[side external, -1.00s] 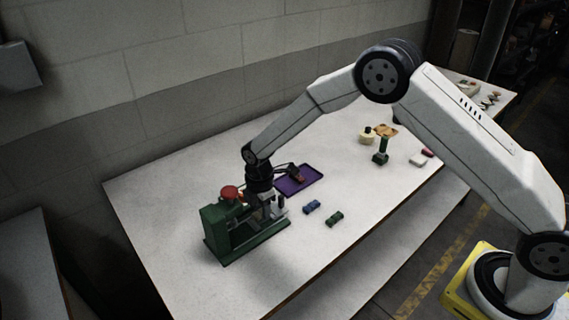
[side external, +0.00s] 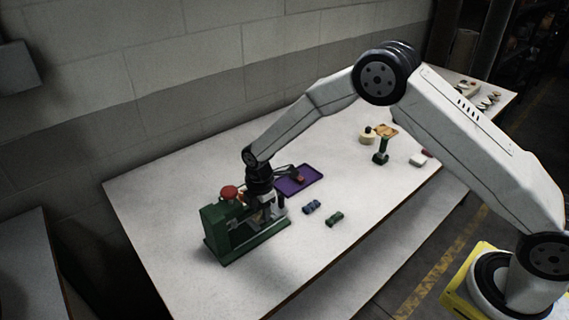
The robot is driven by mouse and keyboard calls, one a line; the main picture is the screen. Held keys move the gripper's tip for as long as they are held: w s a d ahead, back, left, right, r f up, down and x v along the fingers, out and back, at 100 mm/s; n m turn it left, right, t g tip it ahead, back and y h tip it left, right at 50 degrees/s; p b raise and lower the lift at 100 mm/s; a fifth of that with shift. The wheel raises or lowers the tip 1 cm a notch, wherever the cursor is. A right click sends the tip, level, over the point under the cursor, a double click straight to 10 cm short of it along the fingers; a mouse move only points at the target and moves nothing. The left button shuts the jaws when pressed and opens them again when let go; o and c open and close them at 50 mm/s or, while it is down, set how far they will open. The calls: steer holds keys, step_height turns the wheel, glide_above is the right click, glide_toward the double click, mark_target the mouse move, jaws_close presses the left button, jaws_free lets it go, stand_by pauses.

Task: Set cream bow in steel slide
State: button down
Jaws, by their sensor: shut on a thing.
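The green press (side external: 216,232) stands at the near left of the table, with a red round knob (side external: 229,192) on top. My gripper (side external: 267,216) points down over the right part of the press, close to its base. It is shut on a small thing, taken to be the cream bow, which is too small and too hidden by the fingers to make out. The steel slide cannot be told apart from the gripper and press parts at this size.
A purple tray (side external: 313,182) lies just behind the gripper. A blue bow (side external: 312,206) and a green bow (side external: 335,218) lie to the right of the press. A green stand (side external: 381,157) and a cream round thing (side external: 367,137) are farther back. The front table is clear.

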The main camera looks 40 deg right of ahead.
steer(key=shift+f, duration=0.25)
stand_by(0.7)
steer(key=shift+c, duration=1.4)
jaws_free()
steer(key=shift+r, duration=3.95)
steer(key=shift+s+d+r+m, duration=0.3)
steer(key=shift+d+m, duration=0.05)
steer(key=shift+m, duration=0.05)
steer(key=s+d+r+m+t, duration=0.1)
steer(key=s+d+r+m, duration=0.1)
steer(key=s+m, duration=0.3)
steer(key=s+d+r+m, duration=0.2)
steer(key=s+d+m, duration=0.3)
steer(key=s, duration=0.5)
steer(key=s+d+r+m+t, duration=0.1)
steer(key=s+d+m, duration=0.3)
steer(key=s+m, duration=0.3)
steer(key=shift+s+r+t, duration=0.15)
steer(key=shift+r+t, duration=0.15)
steer(key=shift+r, duration=0.1)
